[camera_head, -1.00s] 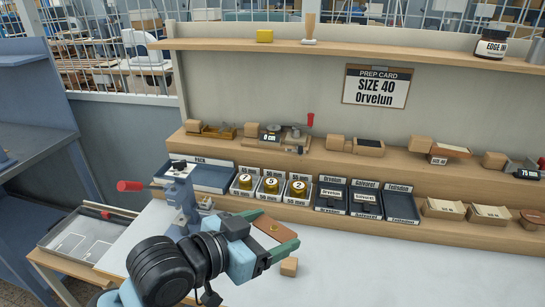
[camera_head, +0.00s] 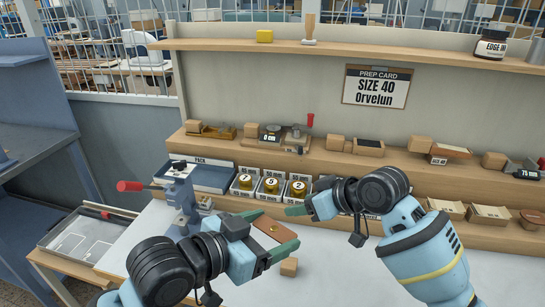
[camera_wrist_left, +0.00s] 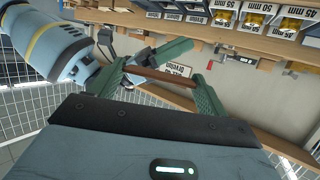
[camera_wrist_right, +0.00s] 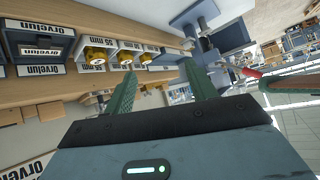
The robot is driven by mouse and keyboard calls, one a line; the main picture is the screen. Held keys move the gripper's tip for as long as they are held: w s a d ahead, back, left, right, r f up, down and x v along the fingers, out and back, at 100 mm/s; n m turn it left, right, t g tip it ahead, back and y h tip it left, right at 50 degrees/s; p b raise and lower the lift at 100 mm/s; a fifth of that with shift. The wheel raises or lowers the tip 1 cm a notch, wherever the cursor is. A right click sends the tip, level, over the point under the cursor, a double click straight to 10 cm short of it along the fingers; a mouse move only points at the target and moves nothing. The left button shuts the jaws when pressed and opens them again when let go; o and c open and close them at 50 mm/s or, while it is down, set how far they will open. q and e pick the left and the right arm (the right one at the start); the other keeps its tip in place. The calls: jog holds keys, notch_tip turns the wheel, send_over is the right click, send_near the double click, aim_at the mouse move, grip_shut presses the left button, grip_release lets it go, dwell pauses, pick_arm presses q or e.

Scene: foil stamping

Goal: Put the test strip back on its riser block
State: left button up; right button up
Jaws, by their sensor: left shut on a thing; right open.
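The test strip (camera_head: 272,229) is a flat brown piece with a small gold mark. My left gripper (camera_head: 270,231) is shut on it, with the strip between its two green fingers, held above the white worktop. The strip also shows edge-on between the fingers in the left wrist view (camera_wrist_left: 165,77). A small wooden block (camera_head: 289,267) stands on the worktop just below and right of the left gripper; I cannot tell for sure that it is the riser block. My right gripper (camera_head: 303,198) is open and empty, beyond the strip; its spread fingers show in the right wrist view (camera_wrist_right: 160,78).
A stamping press (camera_head: 180,195) with a red handle stands left of the strip. Trays with gold rolls (camera_head: 271,186) and a wooden shelf (camera_head: 420,165) with several blocks lie behind. A grey tray (camera_head: 85,236) is at left. The front right worktop is crossed by my right arm.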

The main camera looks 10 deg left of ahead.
notch_tip(320, 180, up, 6)
jog(key=a+n, duration=0.1)
notch_tip(320, 180, up, 13)
jog(key=g+h, duration=0.5)
jog(key=h, duration=0.4)
send_over(272, 227)
jog(key=shift+n, duration=0.5)
jog(key=shift+f, duration=6.2)
jog(key=shift+c, duration=0.2)
jog(key=c, duration=0.9)
pick_arm(q)
jog(key=o, duration=1)
pick_arm(e)
jog(key=shift+c, duration=0.6)
pick_arm(q)
jog(key=shift+o, duration=0.2)
